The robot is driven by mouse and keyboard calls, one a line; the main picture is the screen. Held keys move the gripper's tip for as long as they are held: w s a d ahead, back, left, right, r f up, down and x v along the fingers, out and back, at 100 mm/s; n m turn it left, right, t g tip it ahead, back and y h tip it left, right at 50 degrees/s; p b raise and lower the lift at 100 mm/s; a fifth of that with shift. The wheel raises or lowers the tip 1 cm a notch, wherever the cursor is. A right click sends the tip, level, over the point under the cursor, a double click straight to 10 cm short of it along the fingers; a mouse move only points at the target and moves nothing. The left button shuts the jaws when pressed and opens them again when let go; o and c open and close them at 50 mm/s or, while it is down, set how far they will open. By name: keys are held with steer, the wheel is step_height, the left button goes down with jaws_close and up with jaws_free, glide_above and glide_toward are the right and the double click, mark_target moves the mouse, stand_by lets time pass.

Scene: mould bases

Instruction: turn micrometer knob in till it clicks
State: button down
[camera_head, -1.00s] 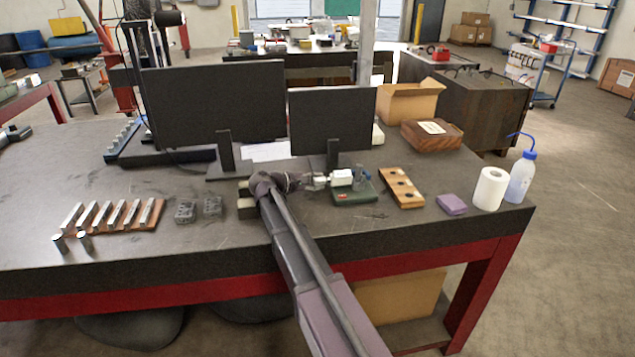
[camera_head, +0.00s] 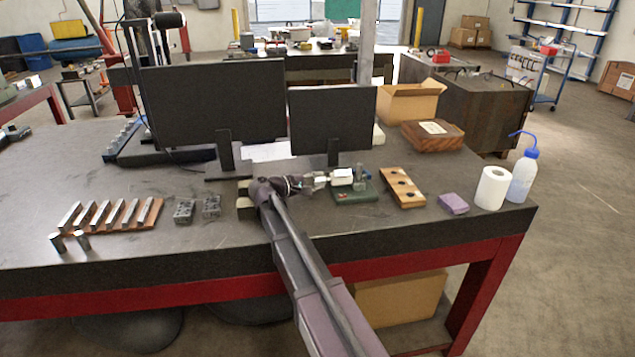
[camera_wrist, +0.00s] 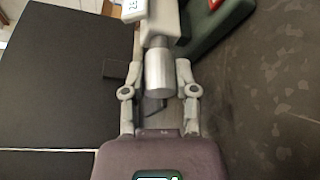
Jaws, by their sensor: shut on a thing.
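The micrometer (camera_head: 342,176) is clamped in a dark green stand (camera_head: 352,196) near the middle of the bench. In the wrist view its pale body (camera_wrist: 133,8) with a small display shows at the top, and its silver knob (camera_wrist: 159,73) points toward my wrist. My gripper (camera_wrist: 159,80) has one finger on each side of the knob and is shut on it. In the head view my gripper (camera_head: 311,182) reaches the micrometer from the left, and the knob is too small to make out. The stand's green base (camera_wrist: 222,28) also shows in the wrist view.
A wooden block with holes (camera_head: 402,188) stands right of the stand. Beyond it are a purple block (camera_head: 453,204), a white roll (camera_head: 491,188) and a wash bottle (camera_head: 523,178). Two dark panels (camera_head: 213,105) stand behind. Metal bars (camera_head: 103,214) lie at left.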

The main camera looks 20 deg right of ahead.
steer(key=shift+c, duration=2)
jaws_free()
steer(key=shift+n, duration=0.3)
steer(key=shift+r+n+g+y+p, duration=0.15)
steer(key=shift+n+g+y+p, duration=0.3)
steer(key=shift+n+p, duration=0.4)
steer(key=p+v, duration=0.3)
steer(key=v, duration=1)
steer(key=shift+a, duration=0.4)
